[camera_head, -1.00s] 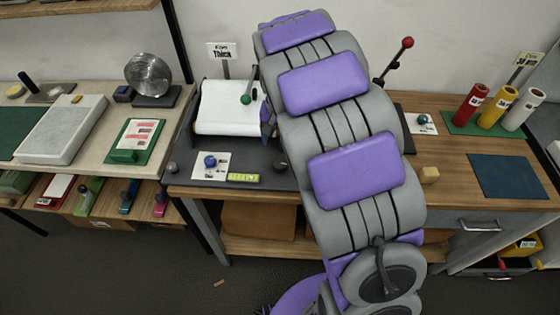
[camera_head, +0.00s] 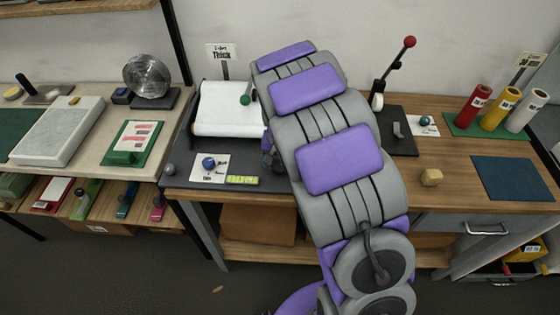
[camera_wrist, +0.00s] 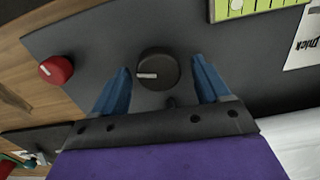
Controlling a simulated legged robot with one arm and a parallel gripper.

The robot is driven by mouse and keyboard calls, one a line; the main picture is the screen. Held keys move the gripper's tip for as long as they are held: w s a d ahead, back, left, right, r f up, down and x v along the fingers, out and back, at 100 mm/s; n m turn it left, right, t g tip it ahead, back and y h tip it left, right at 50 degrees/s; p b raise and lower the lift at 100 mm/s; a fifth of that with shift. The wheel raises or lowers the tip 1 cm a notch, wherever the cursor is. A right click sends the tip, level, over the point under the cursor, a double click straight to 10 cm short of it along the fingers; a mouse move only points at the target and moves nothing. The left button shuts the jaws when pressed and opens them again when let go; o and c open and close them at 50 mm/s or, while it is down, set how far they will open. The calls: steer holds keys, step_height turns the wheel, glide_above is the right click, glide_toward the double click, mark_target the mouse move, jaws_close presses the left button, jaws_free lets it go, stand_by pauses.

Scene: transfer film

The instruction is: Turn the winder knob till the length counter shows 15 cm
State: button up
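The winder knob (camera_wrist: 157,70), which I take to be the round black one with a white pointer mark, sits on a dark plate in the wrist view. My gripper (camera_wrist: 161,66) is open, with one blue finger on each side of the knob and visible gaps between. Whether the tips reach down to its height I cannot tell. The yellow-green length counter (camera_wrist: 250,7) is at the top edge of the wrist view; it also shows in the head view (camera_head: 242,180). Its reading is too small to make out. My arm hides the knob in the head view.
A red knob (camera_wrist: 56,70) stands left of the black one in the wrist view. The white film roll (camera_head: 228,115) lies behind the counter. A blue knob (camera_head: 208,162) on a white card is left of it. A red-tipped lever (camera_head: 409,42) stands right of my arm.

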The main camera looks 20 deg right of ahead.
steer(key=c, duration=1)
steer(key=shift+r+n+p, duration=0.15)
steer(key=shift+n+p, duration=0.65)
steer(key=shift+n, duration=0.7)
steer(key=o, duration=1)
